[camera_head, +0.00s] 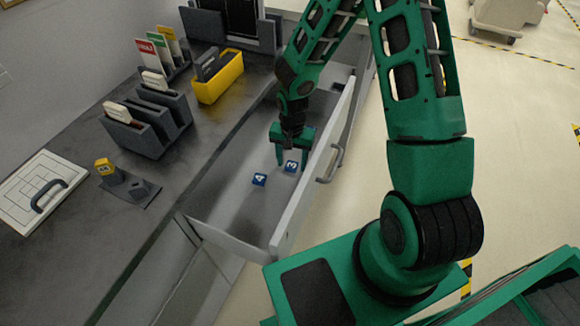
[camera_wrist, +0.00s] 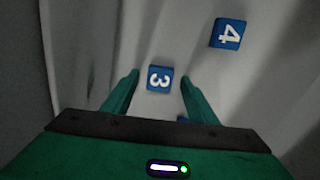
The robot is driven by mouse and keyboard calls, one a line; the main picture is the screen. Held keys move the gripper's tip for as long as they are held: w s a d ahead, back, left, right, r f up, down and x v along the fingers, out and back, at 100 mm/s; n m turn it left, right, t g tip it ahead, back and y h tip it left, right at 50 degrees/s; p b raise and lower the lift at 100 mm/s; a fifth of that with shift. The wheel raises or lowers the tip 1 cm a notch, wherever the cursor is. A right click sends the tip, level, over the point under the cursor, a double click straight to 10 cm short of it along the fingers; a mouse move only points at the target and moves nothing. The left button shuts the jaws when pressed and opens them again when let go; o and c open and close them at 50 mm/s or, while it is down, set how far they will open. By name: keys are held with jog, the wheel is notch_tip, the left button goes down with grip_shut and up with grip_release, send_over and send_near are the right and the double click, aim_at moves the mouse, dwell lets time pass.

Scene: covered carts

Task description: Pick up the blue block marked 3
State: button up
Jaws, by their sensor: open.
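The blue block marked 3 (camera_head: 291,167) lies in the open drawer (camera_head: 225,212). In the wrist view the block marked 3 (camera_wrist: 160,78) shows between and just beyond the tips of my two green fingers. My gripper (camera_head: 291,157) is open and reaches down into the drawer, close to that block; its fingers hold nothing. In the wrist view my gripper (camera_wrist: 160,80) has a clear gap on each side of the block. A second blue block, marked 4 (camera_head: 260,179), lies to the left in the head view; it is up and right in the wrist view (camera_wrist: 228,34).
A further small blue patch (camera_wrist: 183,119) shows near the gripper's base in the wrist view, mostly hidden. The drawer's front wall with a handle (camera_head: 330,165) stands close to my gripper. The counter holds dark card holders (camera_head: 150,130) and a yellow bin (camera_head: 219,80).

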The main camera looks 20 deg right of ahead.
jog(key=c, duration=1.2)
jog(key=shift+o, duration=0.2)
